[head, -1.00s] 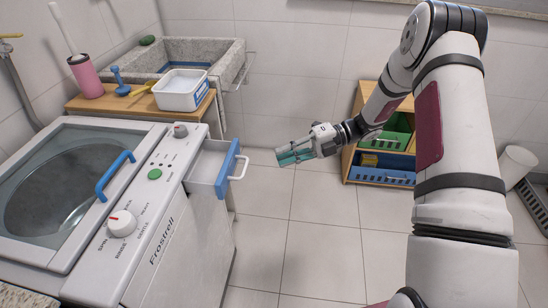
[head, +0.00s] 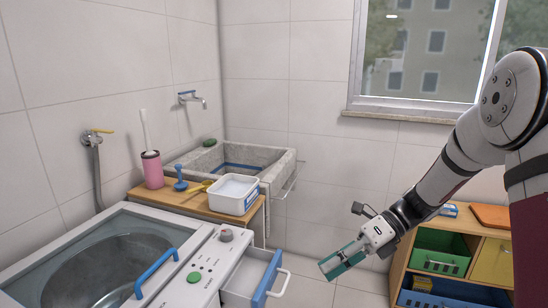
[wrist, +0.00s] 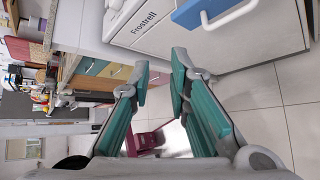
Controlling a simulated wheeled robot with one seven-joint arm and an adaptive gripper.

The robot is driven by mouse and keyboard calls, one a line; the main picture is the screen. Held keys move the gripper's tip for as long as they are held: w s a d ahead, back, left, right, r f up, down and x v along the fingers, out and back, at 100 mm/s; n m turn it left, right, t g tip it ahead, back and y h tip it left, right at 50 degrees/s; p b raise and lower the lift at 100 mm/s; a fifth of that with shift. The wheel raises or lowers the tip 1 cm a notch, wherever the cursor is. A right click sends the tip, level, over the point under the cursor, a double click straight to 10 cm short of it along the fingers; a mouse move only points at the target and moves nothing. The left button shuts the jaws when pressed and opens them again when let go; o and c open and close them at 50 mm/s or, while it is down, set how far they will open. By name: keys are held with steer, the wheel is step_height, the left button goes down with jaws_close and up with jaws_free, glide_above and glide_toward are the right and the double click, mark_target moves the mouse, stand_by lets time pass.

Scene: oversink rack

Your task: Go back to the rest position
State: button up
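My gripper (head: 340,263) has teal fingers and hangs in free air to the right of the washing machine. In the wrist view its fingertips (wrist: 162,72) stand apart with nothing between them. My arm reaches in from the right side of the head view. The open detergent drawer (head: 247,276) of the machine, with its blue front and white handle, is to the left of my gripper, apart from it. The blue drawer front also shows at the top of the wrist view (wrist: 195,12).
The washing machine (head: 190,265) fills the lower left. Behind it are a wooden board (head: 190,207) with a white tub (head: 234,196), and a stone sink (head: 255,160). A wooden shelf unit (head: 480,222) with coloured bins stands at the right, near my arm. Tiled floor (head: 355,298) is clear.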

steer(key=s+r+n+h, duration=0.3)
steer(key=s+r+n, duration=0.2)
steer(key=s+n, duration=0.25)
steer(key=s+r+n+h, duration=0.4)
steer(key=s+r+n, duration=0.1)
steer(key=s+n, duration=0.25)
steer(key=s+d+n+t+h, duration=0.2)
steer(key=s+d+n, duration=0.1)
steer(key=s+n, duration=0.35)
steer(key=s+d+n+t+h, duration=0.3)
steer(key=s+n, duration=0.2)
steer(key=s, duration=0.2)
step_height(320, 180, up, 15)
steer(key=t+p, duration=0.2)
steer(key=p, duration=1)
steer(key=shift+d+f+n+p, duration=0.15)
steer(key=shift+d+n+p, duration=0.1)
steer(key=shift+n+p, duration=0.1)
